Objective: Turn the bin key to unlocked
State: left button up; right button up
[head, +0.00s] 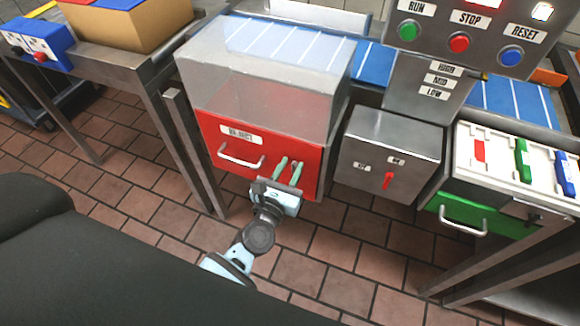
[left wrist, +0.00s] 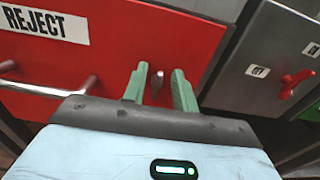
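The red bin drawer (head: 213,130) labelled REJECT is in the middle of the head view, under a clear cover, and fills much of the left wrist view (left wrist: 120,50). A small metal key (left wrist: 157,80) sticks out of its front at the right side. My left gripper (head: 288,170) is at the drawer front, its green fingers pointing at it. In the left wrist view the fingers (left wrist: 159,88) stand apart, one on each side of the key, with gaps showing. I cannot tell the key's lock position. My right gripper is not in view.
The drawer's metal handle (head: 240,159) is left of my gripper. A grey box with a red switch (head: 388,181) stands close on the right. Further right is a green drawer (head: 452,209). A control panel (head: 465,40) is above. Tiled floor lies below.

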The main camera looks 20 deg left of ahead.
pick_arm(q)
jog(key=shift+w, duration=0.15)
jog(key=shift+c, duration=0.2)
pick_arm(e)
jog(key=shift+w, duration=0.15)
pick_arm(q)
grip_shut()
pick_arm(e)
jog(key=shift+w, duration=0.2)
pick_arm(q)
jog(key=shift+d+m, duration=0.1)
jog(key=shift+m, duration=0.2)
jog(key=m, duration=0.4)
jog(key=shift+d+f+m, duration=0.1)
jog(key=shift+d+m, duration=0.2)
jog(key=shift+d, duration=0.1)
jog(key=shift+d+f+m+p, duration=0.15)
jog(key=shift+f+m+p, duration=0.1)
jog(key=shift+m, duration=1.7)
jog(key=shift+d+f+m+p, duration=0.2)
jog(key=shift+f+m+p, duration=0.1)
jog(key=shift+m, duration=1.6)
jog(key=shift+d+f+m+p, duration=0.15)
jog(key=shift+f+m+p, duration=0.1)
jog(key=shift+m, duration=1.7)
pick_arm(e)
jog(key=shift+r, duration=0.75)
